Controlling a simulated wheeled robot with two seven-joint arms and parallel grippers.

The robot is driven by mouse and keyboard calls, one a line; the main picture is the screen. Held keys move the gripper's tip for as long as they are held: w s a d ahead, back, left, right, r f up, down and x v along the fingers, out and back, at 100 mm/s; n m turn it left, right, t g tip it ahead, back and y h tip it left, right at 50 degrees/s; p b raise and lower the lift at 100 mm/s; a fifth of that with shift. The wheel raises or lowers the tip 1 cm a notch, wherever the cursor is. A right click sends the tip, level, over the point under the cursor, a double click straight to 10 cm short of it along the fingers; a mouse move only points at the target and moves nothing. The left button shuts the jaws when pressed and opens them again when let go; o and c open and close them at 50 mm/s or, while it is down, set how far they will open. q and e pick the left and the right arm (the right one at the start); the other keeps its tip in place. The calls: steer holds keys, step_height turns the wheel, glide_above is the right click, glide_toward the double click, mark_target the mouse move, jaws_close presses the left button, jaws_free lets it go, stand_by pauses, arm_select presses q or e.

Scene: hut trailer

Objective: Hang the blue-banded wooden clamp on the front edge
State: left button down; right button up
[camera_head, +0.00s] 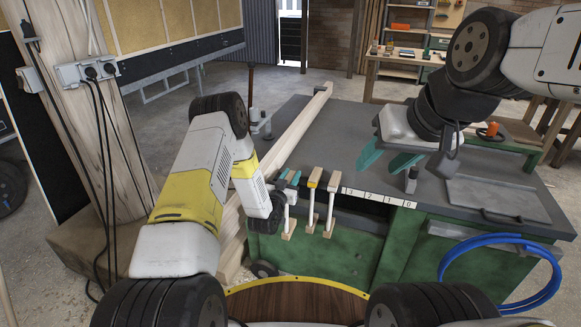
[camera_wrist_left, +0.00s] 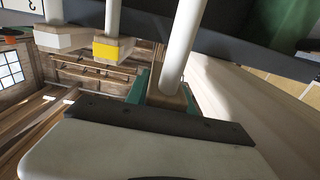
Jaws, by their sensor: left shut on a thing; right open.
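A wooden clamp with a pale bar (camera_head: 287,218) is at the bench's front edge, leftmost of a row. Bluish colour shows at its top, but I cannot clearly separate a band from my teal fingers. My left gripper (camera_head: 288,180) is shut on this clamp near its upper end. In the left wrist view its pale bar (camera_wrist_left: 184,45) rises from a wooden block (camera_wrist_left: 166,98) between the teal fingers. Whether it bears on the front edge (camera_head: 362,191) is hidden. My right gripper (camera_head: 387,160) is open and empty above the bench top, fingers apart.
A yellow-banded clamp (camera_head: 312,203) and another clamp (camera_head: 332,205) hang just right of it on the edge. A numbered strip (camera_head: 380,196) lies further right. A long wooden beam (camera_head: 296,132) runs along the bench's left side. A grey tray (camera_head: 497,197) and blue hose (camera_head: 497,238) are at right.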

arm_select(q)
steer(key=shift+w+d+f, duration=0.15)
steer(key=shift+w+f, duration=0.05)
steer(key=shift+w, duration=0.2)
steer(key=shift+w+d+f, duration=0.15)
steer(key=shift+w, duration=0.2)
steer(key=shift+f+x, duration=0.2)
steer(key=shift+x, duration=3)
steer(key=shift+f, duration=0.25)
steer(key=c, duration=1)
jaws_free()
